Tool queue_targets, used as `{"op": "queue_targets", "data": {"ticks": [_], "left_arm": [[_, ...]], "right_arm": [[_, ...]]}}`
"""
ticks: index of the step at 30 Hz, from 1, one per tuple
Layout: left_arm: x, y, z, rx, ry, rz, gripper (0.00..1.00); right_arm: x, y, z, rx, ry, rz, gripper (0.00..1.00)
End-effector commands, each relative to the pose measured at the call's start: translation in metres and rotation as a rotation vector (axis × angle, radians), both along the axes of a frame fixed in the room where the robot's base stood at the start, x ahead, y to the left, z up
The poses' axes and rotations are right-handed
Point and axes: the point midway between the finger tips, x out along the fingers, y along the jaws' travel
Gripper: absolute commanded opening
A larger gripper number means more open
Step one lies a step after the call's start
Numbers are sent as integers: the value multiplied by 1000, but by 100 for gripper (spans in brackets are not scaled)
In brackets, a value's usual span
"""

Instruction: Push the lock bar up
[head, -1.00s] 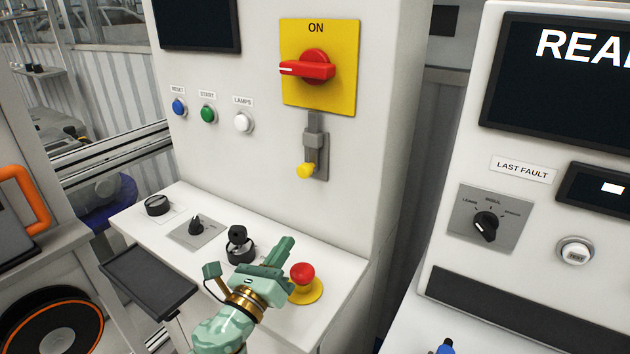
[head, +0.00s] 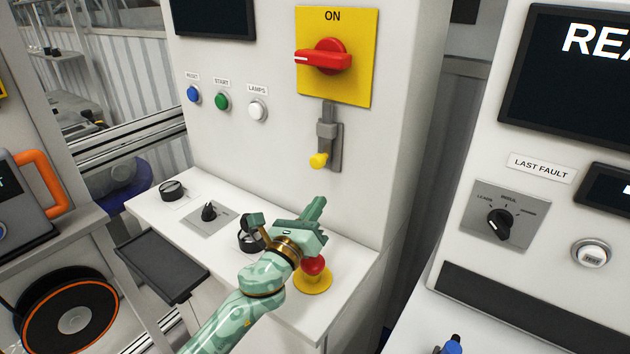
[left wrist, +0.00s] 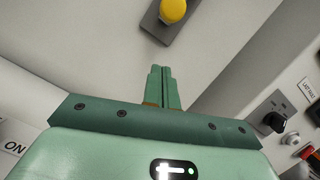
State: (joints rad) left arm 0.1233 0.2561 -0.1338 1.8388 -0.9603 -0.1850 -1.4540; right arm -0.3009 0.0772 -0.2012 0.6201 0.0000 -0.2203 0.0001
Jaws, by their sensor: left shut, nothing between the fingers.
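The lock bar (head: 327,131) is a grey slide on a grey plate below the yellow switch plate, with a yellow knob (head: 318,160) at its lower end. The red rotary switch (head: 323,57) above it lies crosswise under the word ON. In the left wrist view the yellow knob (left wrist: 173,11) shows at the top, beyond my fingers. My left gripper (head: 317,205) is shut and empty, below the knob and apart from it, in front of the white cabinet. My right gripper is in neither view.
A red mushroom button (head: 314,266) on a yellow base sits on the white ledge just under my left gripper. A black joystick-like control (head: 250,240) and small knobs stand left of it. Blue, green and white buttons (head: 222,101) are on the cabinet face.

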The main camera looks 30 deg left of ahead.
Motion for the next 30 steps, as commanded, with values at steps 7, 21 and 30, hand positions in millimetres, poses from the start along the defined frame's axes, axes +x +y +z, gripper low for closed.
{"op": "queue_targets", "data": {"ticks": [7,21,30], "left_arm": [[26,7,29,1,-3,-1,0],[27,14,42,-1,2,-1,0],[26,14,62,-2,-3,-1,0]], "right_arm": [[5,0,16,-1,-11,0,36],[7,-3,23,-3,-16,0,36],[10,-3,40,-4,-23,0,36]]}}
